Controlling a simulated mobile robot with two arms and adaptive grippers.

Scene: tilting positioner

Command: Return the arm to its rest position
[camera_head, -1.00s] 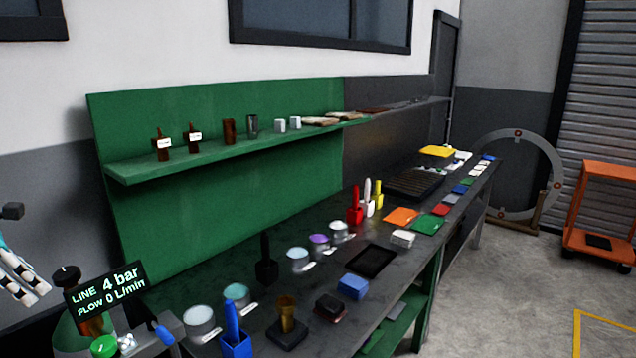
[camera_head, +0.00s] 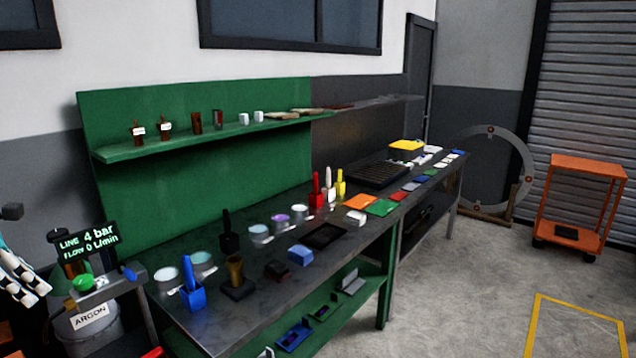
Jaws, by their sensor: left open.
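My left gripper (camera_head: 22,278) shows at the far left edge of the head view, with its pale and black fingers pointing down and to the right. It is open and I see nothing between the fingers. It hangs in front of the wall, left of the argon bottle (camera_head: 88,325) and its display (camera_head: 88,246), which reads 4 bar and 0 L/min. Most of the left arm is outside the picture. My right gripper is not in view.
A long dark workbench (camera_head: 225,318) with cups, tools and coloured pads runs along the green back panel (camera_head: 200,190). A shelf (camera_head: 195,139) above holds bottles. An orange cart (camera_head: 578,205) stands right. The floor (camera_head: 450,290) before the bench is clear.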

